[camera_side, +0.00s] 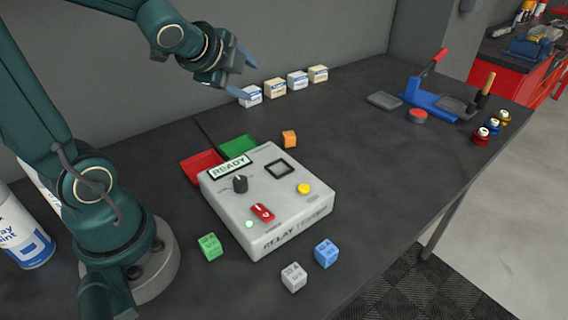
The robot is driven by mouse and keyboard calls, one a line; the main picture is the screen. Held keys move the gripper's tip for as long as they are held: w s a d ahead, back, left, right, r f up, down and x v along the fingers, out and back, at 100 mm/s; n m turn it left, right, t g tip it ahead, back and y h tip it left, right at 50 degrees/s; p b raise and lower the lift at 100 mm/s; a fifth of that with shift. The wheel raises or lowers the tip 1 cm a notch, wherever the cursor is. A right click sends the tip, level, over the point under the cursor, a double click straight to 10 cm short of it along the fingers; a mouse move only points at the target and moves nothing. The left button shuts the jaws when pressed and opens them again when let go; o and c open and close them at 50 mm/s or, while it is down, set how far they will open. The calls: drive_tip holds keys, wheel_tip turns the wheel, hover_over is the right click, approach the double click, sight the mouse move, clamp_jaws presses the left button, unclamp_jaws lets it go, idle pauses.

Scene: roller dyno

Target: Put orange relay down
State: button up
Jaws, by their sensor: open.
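The orange relay (289,139) is a small cube resting on the dark bench, just behind the far edge of the white relay tester box (262,200). Nothing is holding it. My gripper (246,73) is open and empty, raised well above the bench near the back wall, up and to the left of the orange relay. The tester has a READY display, a black knob, a red switch, a yellow button and an empty-looking dark square socket (279,169).
Green (209,247), white (293,277) and blue (326,253) cubes lie in front of the tester. Red (202,167) and green (239,147) pads lie behind it. Several small boxes (275,88) line the wall. A blue press (431,97) stands right; the bench between is clear.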

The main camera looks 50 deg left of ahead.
drive_tip(key=s+d+n+g+h, duration=0.1)
drive_tip(key=s+d+n, duration=0.5)
drive_tip(key=shift+d+f+g+h, duration=0.25)
drive_tip(key=shift+d+g+h, duration=0.05)
drive_tip(key=shift+d+h, duration=0.1)
drive_tip(key=shift+o, duration=0.5)
drive_tip(key=s+d+f+n+g+h, duration=0.1)
drive_tip(key=s+d+n+g+h, duration=0.1)
drive_tip(key=s+d+n, duration=0.3)
drive_tip(key=s+d+h, duration=0.1)
drive_tip(key=s+d, duration=0.1)
drive_tip(key=shift+s+f+n, duration=0.35)
drive_tip(key=shift+s+n, duration=0.05)
